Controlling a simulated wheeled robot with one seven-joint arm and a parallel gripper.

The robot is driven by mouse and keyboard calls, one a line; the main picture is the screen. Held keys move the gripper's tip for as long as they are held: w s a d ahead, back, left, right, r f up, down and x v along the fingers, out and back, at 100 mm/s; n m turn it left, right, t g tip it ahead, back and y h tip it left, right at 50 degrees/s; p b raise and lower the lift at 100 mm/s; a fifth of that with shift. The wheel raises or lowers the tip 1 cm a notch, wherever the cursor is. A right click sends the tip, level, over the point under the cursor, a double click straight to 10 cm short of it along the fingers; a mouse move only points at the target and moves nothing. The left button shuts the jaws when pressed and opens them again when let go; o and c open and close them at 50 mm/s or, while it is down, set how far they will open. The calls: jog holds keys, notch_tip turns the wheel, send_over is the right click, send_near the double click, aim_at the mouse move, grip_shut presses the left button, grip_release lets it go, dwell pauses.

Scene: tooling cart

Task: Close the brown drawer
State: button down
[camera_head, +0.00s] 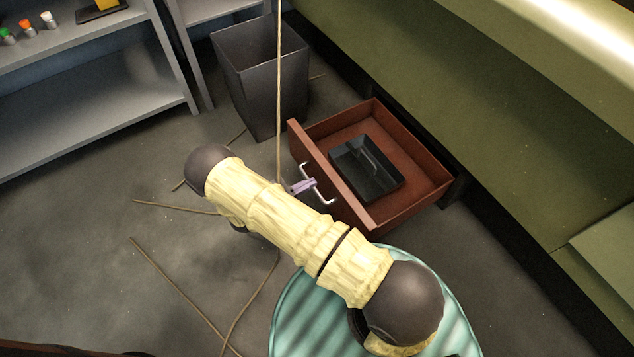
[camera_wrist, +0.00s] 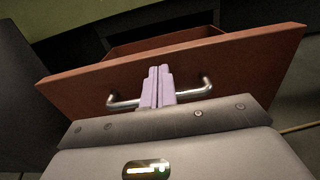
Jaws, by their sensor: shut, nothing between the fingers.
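The brown drawer (camera_head: 415,162) stands pulled out from the green cabinet in the head view, with a black tray (camera_head: 368,168) inside it. Its front panel (camera_wrist: 240,62) fills the upper part of the wrist view. A metal bar handle (camera_head: 322,186) is on the panel; it also shows in the wrist view (camera_wrist: 124,103). My gripper (camera_head: 302,187) is at the handle, its pale purple fingers shut together with nothing between them. In the wrist view the fingers (camera_wrist: 158,78) overlap the middle of the handle and hide part of it. I cannot tell whether they touch the panel.
The green cabinet (camera_head: 480,90) runs along the right. A dark bin (camera_head: 262,80) stands behind the drawer. Grey shelves (camera_head: 100,95) are at upper left. A teal round surface (camera_head: 295,315) lies under my arm. Thin brown rods or cords (camera_head: 172,285) cross the floor.

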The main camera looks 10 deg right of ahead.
aim_at(326, 175)
jog(key=b+x, duration=0.1)
jog(key=x, duration=0.2)
jog(key=shift+w+d, duration=0.1)
jog(key=shift+d, duration=0.05)
jog(key=shift+w+d, duration=0.1)
